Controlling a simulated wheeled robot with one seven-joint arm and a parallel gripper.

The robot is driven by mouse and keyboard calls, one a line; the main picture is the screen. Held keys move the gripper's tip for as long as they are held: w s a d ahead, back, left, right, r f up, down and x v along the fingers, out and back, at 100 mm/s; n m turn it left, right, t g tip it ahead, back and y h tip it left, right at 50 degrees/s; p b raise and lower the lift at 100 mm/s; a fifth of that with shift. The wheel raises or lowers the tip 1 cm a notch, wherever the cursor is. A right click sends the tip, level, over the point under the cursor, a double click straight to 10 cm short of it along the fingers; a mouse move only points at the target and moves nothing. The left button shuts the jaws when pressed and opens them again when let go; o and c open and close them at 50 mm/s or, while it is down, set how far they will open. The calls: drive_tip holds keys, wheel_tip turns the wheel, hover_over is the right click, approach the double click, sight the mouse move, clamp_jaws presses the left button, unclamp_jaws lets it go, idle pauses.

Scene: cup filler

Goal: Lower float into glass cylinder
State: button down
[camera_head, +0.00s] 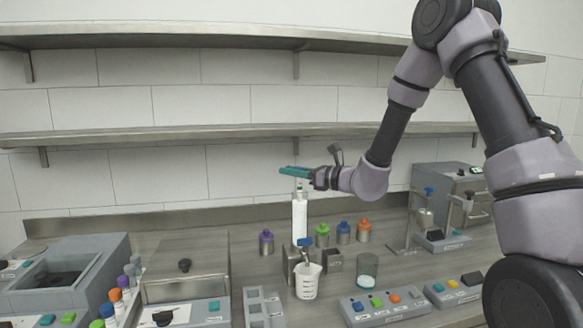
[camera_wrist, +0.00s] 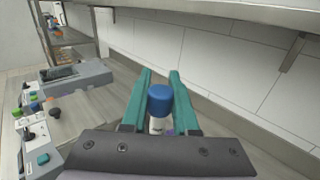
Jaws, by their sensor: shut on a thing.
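My gripper (camera_head: 290,171) has teal fingers, points left above the middle of the bench, and also fills the lower wrist view (camera_wrist: 160,95). A blue-topped thing (camera_wrist: 160,98), which I take for the float, sits between the fingers, with a pale part below it. The fingers hide it in the head view. A tall white cylinder-shaped body (camera_head: 299,222) with a narrow top is directly below the gripper; I cannot tell whether it touches the held thing or stands on the bench. A short clear glass (camera_head: 367,266) with pale green contents stands to the right.
A white measuring beaker (camera_head: 308,285) stands in front, with a blue-handled fitting (camera_head: 305,242) behind it. Several coloured-cap bottles, such as the purple one (camera_head: 266,243), line the back. A button panel (camera_head: 383,305) is at the front right. A shelf (camera_head: 230,133) runs above the gripper.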

drive_tip(key=shift+f, duration=0.1)
drive_tip(key=c, duration=0.6)
unclamp_jaws()
drive_tip(key=v, duration=1.1)
drive_tip(key=s+d+r+n+g+h, duration=0.1)
drive_tip(key=s+r+n+g+h, duration=0.2)
drive_tip(key=s+n, duration=0.4)
drive_tip(key=s+d+r+n+g+h, duration=0.1)
drive_tip(key=s+r+n+g, duration=0.4)
drive_tip(key=s, duration=0.4)
drive_tip(key=s+d+r+n+t+h, duration=0.2)
drive_tip(key=d+h, duration=0.3)
drive_tip(key=d, duration=0.4)
drive_tip(key=s+d+r+n+t+h, duration=0.2)
drive_tip(key=s+d+n+t+h, duration=0.2)
drive_tip(key=d, duration=0.4)
drive_tip(key=shift+s+d+r+n+h, duration=0.2)
drive_tip(key=shift+s+d+n+h, duration=0.2)
drive_tip(key=shift+n, duration=0.4)
